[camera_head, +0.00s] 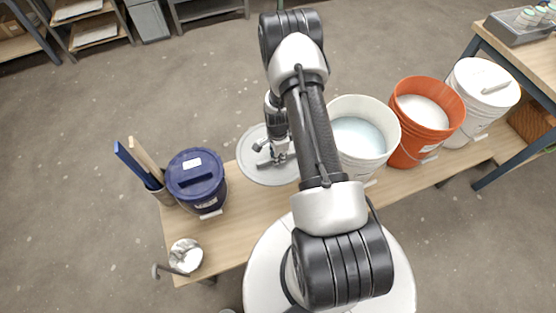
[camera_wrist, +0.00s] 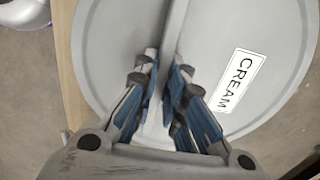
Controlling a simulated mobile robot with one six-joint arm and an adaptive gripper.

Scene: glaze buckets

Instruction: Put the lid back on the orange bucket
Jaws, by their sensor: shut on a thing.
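The orange bucket (camera_head: 406,149) stands on the bench at the right of the head view. It is open, with pale contents showing inside. A round grey lid (camera_head: 252,172) lies level between the blue bucket and the open white bucket, left of the orange one. In the wrist view the lid (camera_wrist: 110,45) fills most of the picture and carries a label reading CREAM. My gripper (camera_wrist: 165,80) is shut on the lid's bar handle; in the head view my gripper (camera_head: 276,158) is over the lid. I cannot tell whether the lid touches the bench.
An open white bucket (camera_head: 368,171) with pale blue contents stands between the lid and the orange bucket. A lidded white bucket (camera_head: 484,92) is at far right. A lidded blue bucket (camera_head: 206,199), a holder with sticks (camera_head: 140,165) and a metal cup (camera_head: 186,257) are at left.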

